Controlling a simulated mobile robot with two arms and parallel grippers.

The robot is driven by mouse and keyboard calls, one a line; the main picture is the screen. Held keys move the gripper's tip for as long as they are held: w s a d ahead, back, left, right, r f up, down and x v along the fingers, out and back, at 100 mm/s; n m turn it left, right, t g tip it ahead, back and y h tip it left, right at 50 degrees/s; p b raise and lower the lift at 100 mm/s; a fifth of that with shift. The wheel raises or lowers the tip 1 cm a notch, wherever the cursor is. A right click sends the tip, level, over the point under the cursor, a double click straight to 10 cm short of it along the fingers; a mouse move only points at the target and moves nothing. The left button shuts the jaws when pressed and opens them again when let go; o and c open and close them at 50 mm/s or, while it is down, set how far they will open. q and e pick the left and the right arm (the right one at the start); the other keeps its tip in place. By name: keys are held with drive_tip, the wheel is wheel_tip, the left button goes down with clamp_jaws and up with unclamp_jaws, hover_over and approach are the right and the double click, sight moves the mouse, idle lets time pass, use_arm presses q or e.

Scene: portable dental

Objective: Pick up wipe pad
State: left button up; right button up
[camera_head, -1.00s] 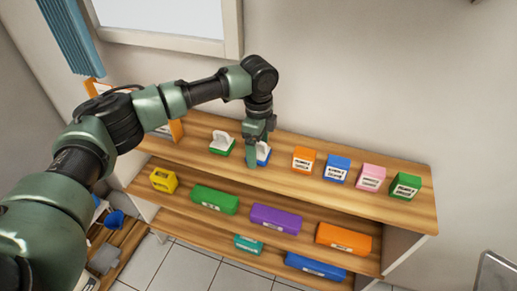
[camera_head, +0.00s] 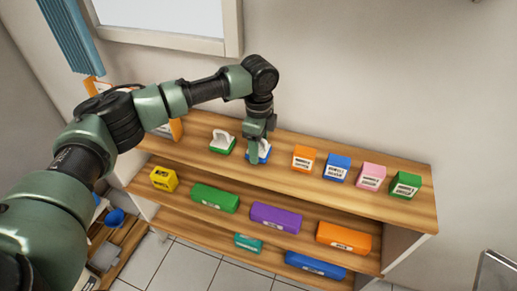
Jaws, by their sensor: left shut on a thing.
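The wipe pad that my left gripper holds is blue and white (camera_head: 264,152), on the shelf's top board, partly hidden by the fingers. My left gripper (camera_head: 257,146) comes down from above and is shut on it. I cannot tell whether it is lifted off the board. My right gripper is not in view.
On the top board (camera_head: 400,205) an orange box (camera_head: 304,158), a blue box (camera_head: 337,167), a pink box (camera_head: 371,177) and a green box (camera_head: 405,185) stand to the right. The lower shelf holds a yellow block (camera_head: 164,179) and green, purple and orange cases (camera_head: 276,217). A wall stands behind.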

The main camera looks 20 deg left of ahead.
use_arm(q)
wheel_tip(320, 180, up, 19)
drive_tip(key=b, duration=0.3)
drive_tip(key=shift+r, duration=0.15)
